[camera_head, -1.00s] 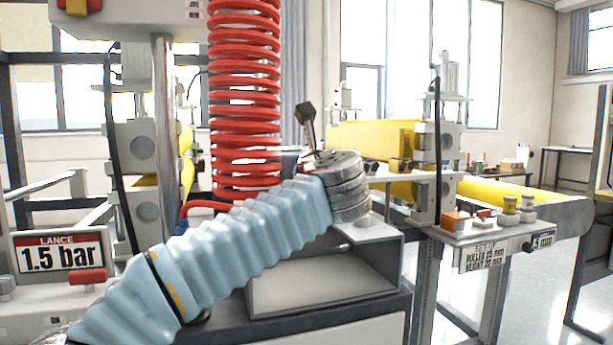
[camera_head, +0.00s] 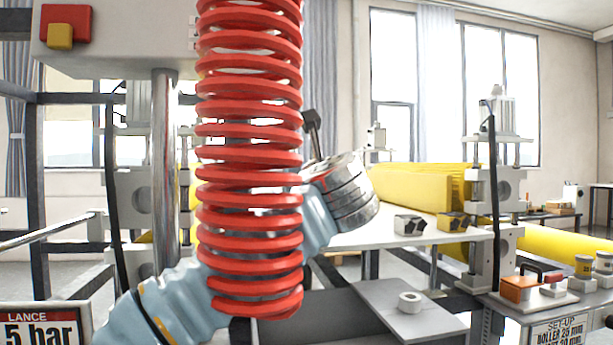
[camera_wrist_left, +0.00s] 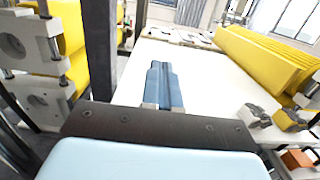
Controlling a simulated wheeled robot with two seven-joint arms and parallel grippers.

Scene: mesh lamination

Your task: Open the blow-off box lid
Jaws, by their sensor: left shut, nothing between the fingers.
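The fingers are not clear in the head view. In the left wrist view my left gripper (camera_wrist_left: 163,88) is shut and empty, its blue fingers over a white tabletop. My right gripper is out of view.
The red coil (camera_head: 248,170) hangs across my left arm. Yellow rolls (camera_head: 410,185) and a roller stand (camera_head: 490,190) are behind at right. A pressure sign (camera_head: 40,328) is at lower left.

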